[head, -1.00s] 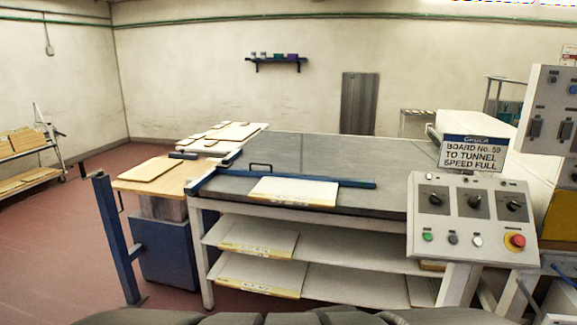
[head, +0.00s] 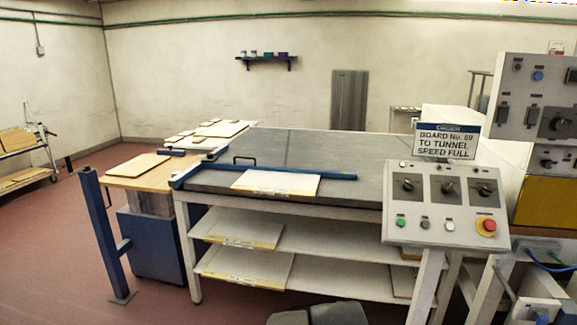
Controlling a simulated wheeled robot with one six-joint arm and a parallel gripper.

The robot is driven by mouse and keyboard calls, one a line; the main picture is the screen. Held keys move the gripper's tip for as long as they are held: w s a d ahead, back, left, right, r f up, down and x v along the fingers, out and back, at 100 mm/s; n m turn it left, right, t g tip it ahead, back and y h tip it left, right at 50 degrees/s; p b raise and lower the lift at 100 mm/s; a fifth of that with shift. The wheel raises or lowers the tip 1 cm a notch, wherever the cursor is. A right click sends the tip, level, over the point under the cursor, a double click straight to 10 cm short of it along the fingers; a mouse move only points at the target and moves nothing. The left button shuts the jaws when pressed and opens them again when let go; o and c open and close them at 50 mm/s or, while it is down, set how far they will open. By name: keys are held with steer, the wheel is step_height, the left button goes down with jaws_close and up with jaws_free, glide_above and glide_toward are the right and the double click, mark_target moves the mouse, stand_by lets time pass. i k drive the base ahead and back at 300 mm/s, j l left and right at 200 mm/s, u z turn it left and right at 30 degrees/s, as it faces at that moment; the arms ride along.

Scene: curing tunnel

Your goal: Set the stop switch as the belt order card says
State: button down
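The belt order card (head: 447,142) stands above the sloped control panel (head: 436,236) at the right. It seems to read "BOARD No. 59 TO TUNNEL SPEED FULL"; the number is blurred. The panel has three black rotary switches in a row: left (head: 407,187), middle (head: 446,189) and right (head: 484,190). Their labels are too small to read. Below them are a green button (head: 401,221), a grey one, a white one and a red stop button (head: 488,226) on a yellow ring.
A grey-topped table (head: 310,158) with a blue bar (head: 290,174) and a pale board (head: 276,183) stands left of the panel. More boards lie on its shelves. A grey cabinet with switches (head: 540,110) stands at the right. Red floor (head: 60,260) is clear at the left.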

mark_target(484, 190)
steer(key=z, duration=1.3)
